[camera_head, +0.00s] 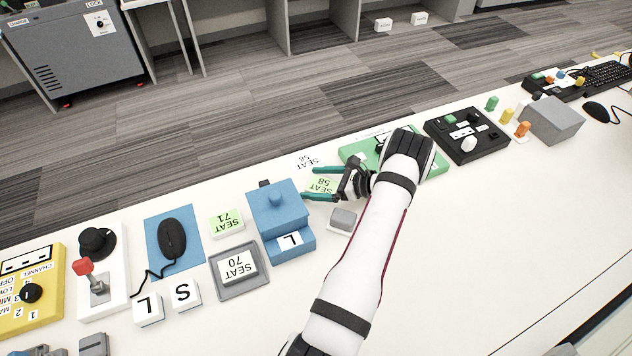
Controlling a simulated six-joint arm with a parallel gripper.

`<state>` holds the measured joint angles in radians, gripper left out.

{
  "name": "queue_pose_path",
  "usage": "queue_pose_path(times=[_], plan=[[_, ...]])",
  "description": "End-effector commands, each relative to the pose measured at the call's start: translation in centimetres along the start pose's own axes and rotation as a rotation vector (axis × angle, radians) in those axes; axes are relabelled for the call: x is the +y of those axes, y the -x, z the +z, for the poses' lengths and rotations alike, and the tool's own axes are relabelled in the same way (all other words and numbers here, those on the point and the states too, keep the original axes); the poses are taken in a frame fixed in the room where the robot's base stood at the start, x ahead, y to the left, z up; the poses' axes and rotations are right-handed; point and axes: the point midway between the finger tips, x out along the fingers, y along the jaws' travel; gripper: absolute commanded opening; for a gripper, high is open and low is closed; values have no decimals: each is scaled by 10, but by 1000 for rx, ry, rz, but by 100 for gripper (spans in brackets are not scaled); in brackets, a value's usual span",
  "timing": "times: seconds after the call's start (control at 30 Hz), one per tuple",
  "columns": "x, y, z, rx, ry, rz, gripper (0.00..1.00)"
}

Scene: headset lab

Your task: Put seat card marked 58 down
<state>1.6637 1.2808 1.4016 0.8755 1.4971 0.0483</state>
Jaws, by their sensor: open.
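The pale green seat card marked 58 (321,185) lies at the back of the white table, its text upside down in this view. My gripper (312,183) is open, with one teal finger on the far side of the card and one on the near side. I cannot tell whether the fingers touch the card. Part of the card's right side is close to the gripper body. Just behind it, a white label reading SEAT 58 (308,161) shows on the table.
A blue box (276,212) with a drawer marked L stands close left of my gripper. A grey block (343,219) sits just in front. A green panel (358,152) is behind my wrist. Cards 71 (227,222) and 70 (238,267) lie left. The table's right front is clear.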

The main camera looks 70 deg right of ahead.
Motion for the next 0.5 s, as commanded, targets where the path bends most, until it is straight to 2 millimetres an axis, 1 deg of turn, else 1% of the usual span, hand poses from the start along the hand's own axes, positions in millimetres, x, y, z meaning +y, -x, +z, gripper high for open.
queue_pose_path(times=[0.07, 0.13, 0.3, 0.4, 0.5], plan=[[-1, 4, 3, 0, 1, -2, 100], [-1, 18, 2, 0, 0, -3, 100], [-1, 68, 2, 0, 0, -5, 100], [-1, 93, 2, 1, 1, -4, 100], [0, 110, 2, 0, 0, -2, 100]])
